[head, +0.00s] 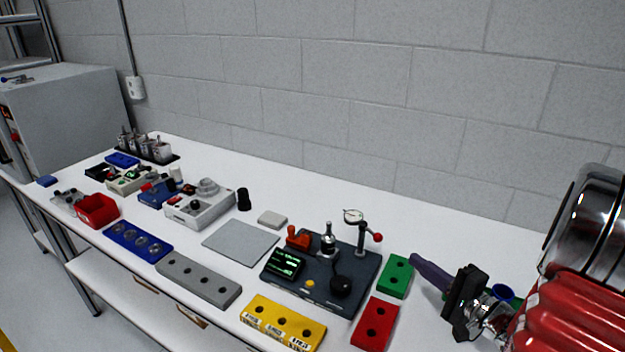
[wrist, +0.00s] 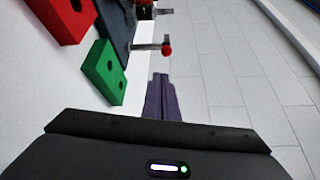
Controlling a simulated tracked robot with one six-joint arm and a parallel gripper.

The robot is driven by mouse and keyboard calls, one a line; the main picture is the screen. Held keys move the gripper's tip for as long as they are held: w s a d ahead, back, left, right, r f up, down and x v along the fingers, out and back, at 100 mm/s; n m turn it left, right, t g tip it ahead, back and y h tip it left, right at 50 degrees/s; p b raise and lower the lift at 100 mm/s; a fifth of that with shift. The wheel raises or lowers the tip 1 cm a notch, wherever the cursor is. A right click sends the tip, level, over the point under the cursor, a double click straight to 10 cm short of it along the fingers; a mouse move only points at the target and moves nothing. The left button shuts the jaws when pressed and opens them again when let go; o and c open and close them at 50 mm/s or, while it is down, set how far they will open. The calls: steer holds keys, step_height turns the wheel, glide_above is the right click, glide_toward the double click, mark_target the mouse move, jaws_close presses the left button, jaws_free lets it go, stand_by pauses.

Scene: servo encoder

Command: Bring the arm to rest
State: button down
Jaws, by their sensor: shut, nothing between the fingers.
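My gripper (head: 416,259) shows at the right of the head view, with its dark purple fingers together and nothing between them. It is beside the green block (head: 396,276), to the right of it, and appears clear of it. In the wrist view my gripper (wrist: 160,78) points away from the camera, its two fingers side by side and closed. The green block (wrist: 104,71) lies left of the fingers there. My red arm covers the lower right corner of the head view. The height of the fingers over the bench is hard to tell.
A red block (head: 376,323) and a yellow block (head: 284,321) lie near the front edge. The white bench (head: 440,222) is bare towards the wall.

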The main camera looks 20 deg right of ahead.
steer(key=shift+a, duration=0.1)
steer(key=s+a+r+n+g+y, duration=0.15)
steer(key=a+n+g+y, duration=0.55)
steer(key=a, duration=1.4)
steer(key=s+a+r+n+g+h, duration=0.1)
steer(key=s+a+n+g+h, duration=0.65)
steer(key=s, duration=0.25)
step_height(320, 180, up, 6)
steer(key=n+t+h, duration=0.3)
steer(key=shift+s+d, duration=0.4)
steer(key=shift+s, duration=0.05)
